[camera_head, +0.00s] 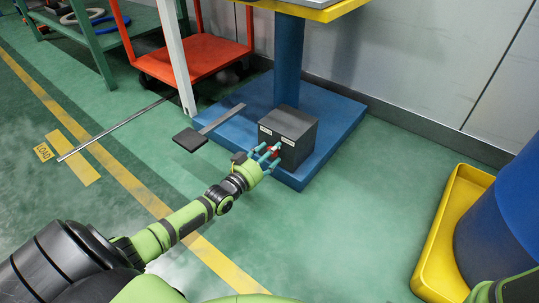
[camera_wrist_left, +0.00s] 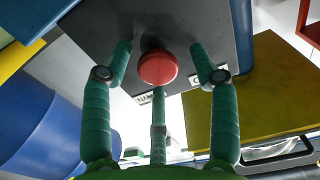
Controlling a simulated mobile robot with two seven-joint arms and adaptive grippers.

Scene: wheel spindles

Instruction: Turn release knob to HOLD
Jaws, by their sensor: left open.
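The release knob is a round red knob on the front of a dark grey box (camera_head: 298,128). It shows large in the left wrist view as the red knob (camera_wrist_left: 157,68). In the head view only bits of red show between my fingers. My left gripper (camera_head: 269,151) is open in front of the box. In the left wrist view its fingers (camera_wrist_left: 160,62) stand spread around the knob, one on each side and one below. I cannot tell whether they touch it. My right gripper is out of view.
The box stands on a blue base plate (camera_head: 340,113) beside a blue column (camera_head: 288,60). A dark foot pedal (camera_head: 190,139) on a grey bar juts out at the left. A red cart (camera_head: 205,58) stands behind. A yellow tray (camera_head: 425,262) holds a blue drum at right.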

